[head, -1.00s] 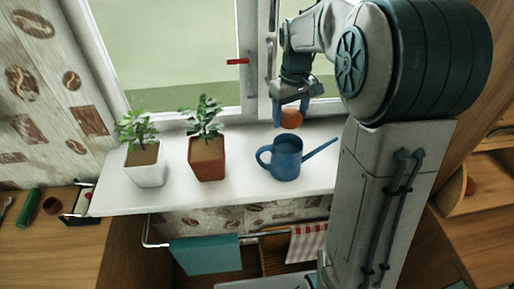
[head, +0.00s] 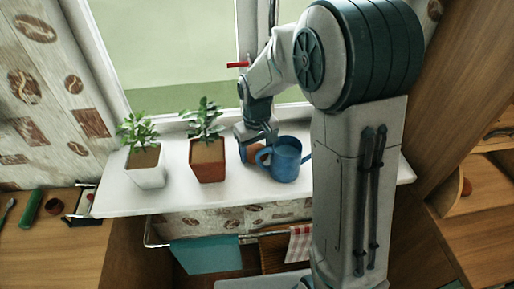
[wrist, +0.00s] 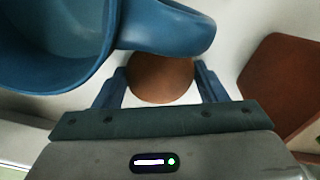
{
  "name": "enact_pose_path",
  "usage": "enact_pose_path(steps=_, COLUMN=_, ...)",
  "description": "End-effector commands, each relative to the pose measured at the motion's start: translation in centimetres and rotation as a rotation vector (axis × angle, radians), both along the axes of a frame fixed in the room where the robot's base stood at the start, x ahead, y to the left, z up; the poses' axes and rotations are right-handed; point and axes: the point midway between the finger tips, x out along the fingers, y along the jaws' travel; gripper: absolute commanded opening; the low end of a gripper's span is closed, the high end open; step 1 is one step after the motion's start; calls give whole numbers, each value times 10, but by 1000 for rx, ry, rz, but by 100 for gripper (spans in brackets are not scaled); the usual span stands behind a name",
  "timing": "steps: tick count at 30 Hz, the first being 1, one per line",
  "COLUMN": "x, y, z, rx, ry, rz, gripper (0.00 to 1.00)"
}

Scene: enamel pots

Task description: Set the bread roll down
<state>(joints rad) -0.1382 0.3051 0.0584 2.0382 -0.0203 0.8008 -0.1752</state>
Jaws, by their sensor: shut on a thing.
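The bread roll (wrist: 160,82) is round and brown, and it sits between the two fingers of my gripper (wrist: 160,88) in the wrist view. In the head view the roll (head: 255,152) shows low at the white windowsill (head: 110,200), between the terracotta pot and the blue watering can. My gripper (head: 254,140) is shut on it from above. I cannot tell whether the roll touches the sill. The watering can's handle passes close to the roll and hides part of its edge in the wrist view.
The blue watering can (head: 285,162) stands just right of the roll. A terracotta pot (head: 207,172) with a plant stands close on the left. A white pot (head: 147,178) with a plant is farther left. The window (head: 165,60) is behind.

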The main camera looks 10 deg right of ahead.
Motion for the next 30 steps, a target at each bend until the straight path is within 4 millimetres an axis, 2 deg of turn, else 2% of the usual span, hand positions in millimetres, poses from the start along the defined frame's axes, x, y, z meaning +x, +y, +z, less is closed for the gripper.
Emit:
enact_pose_path(steps=7, x=0, y=0, z=-4, rx=0, ry=0, rz=0, gripper=43)
enact_pose_path(steps=8, x=0, y=0, z=-3, rx=0, ry=0, rz=0, gripper=71)
enact_pose_path(steps=9, x=0, y=0, z=-3, rx=0, ry=0, rz=0, gripper=82)
enact_pose_path(steps=10, x=0, y=0, z=-3, rx=0, ry=0, rz=0, gripper=87)
enact_pose_path(steps=18, x=0, y=0, z=-2, rx=0, ry=0, rz=0, gripper=87)
enact_pose_path(steps=22, x=1, y=0, z=6, rx=1, ry=-4, rz=0, gripper=87)
enact_pose_path(steps=26, x=1, y=0, z=28, rx=2, ry=-7, rz=-1, gripper=87)
enact_pose_path(steps=30, x=1, y=0, z=59, rx=1, ry=-6, rz=-1, gripper=87)
